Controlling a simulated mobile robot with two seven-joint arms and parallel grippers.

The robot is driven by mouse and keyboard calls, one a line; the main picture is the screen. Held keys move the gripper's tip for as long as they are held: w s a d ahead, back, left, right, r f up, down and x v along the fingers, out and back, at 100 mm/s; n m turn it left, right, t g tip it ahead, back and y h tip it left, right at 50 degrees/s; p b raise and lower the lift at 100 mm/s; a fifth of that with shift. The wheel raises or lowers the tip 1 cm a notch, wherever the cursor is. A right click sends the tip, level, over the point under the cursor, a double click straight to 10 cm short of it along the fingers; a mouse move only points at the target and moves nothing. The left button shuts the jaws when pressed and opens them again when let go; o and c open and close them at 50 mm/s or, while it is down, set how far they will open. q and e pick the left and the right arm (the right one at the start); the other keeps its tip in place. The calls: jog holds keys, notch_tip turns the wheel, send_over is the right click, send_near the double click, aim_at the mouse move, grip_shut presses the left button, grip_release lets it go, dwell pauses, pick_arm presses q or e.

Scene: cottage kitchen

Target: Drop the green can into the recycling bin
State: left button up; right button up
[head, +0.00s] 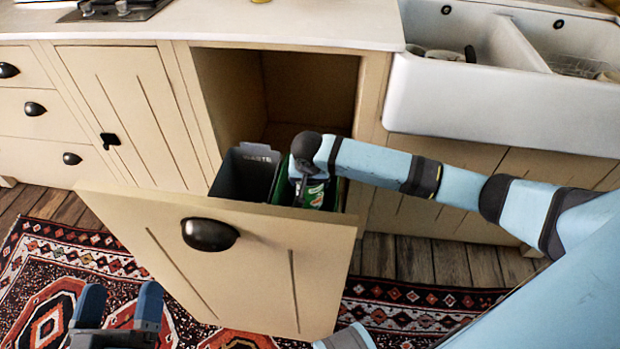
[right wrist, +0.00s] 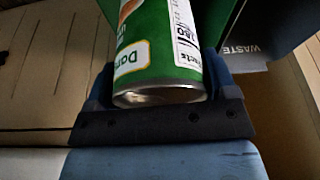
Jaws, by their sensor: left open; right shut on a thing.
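The green can (head: 313,194) is held in my right gripper (head: 305,178), over or just inside the mouth of the green bin (head: 283,182). In the right wrist view the can (right wrist: 160,45) sits between both fingers (right wrist: 155,88), its metal end toward the camera. The green bin (right wrist: 268,22) shows beside it; the can and arm hide much of the bin in the head view. My left gripper (head: 120,303) is open and empty, low in front of the drawer, above the rug.
A grey bin (head: 245,172) marked WASTE stands left of the green bin in the pulled-out drawer (head: 270,265). The counter (head: 290,22) and white sink (head: 480,105) are behind. A patterned rug (head: 50,262) covers the floor in front.

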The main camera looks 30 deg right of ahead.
jog(key=o, duration=0.8)
jog(key=shift+o, duration=0.2)
jog(key=shift+r, duration=0.3)
pick_arm(q)
jog(key=s+a+f+g+y+p, duration=0.1)
jog(key=a+f+g+y+p, duration=0.2)
jog(key=f, duration=0.6)
jog(key=shift+a+g+y+p, duration=0.35)
jog(key=shift+g+p, duration=0.35)
jog(key=shift+p, duration=0.35)
pick_arm(e)
jog(key=v, duration=1.3)
jog(key=shift+s, duration=0.2)
pick_arm(q)
jog(key=shift+s, duration=0.1)
pick_arm(e)
jog(key=shift+a+r, duration=0.1)
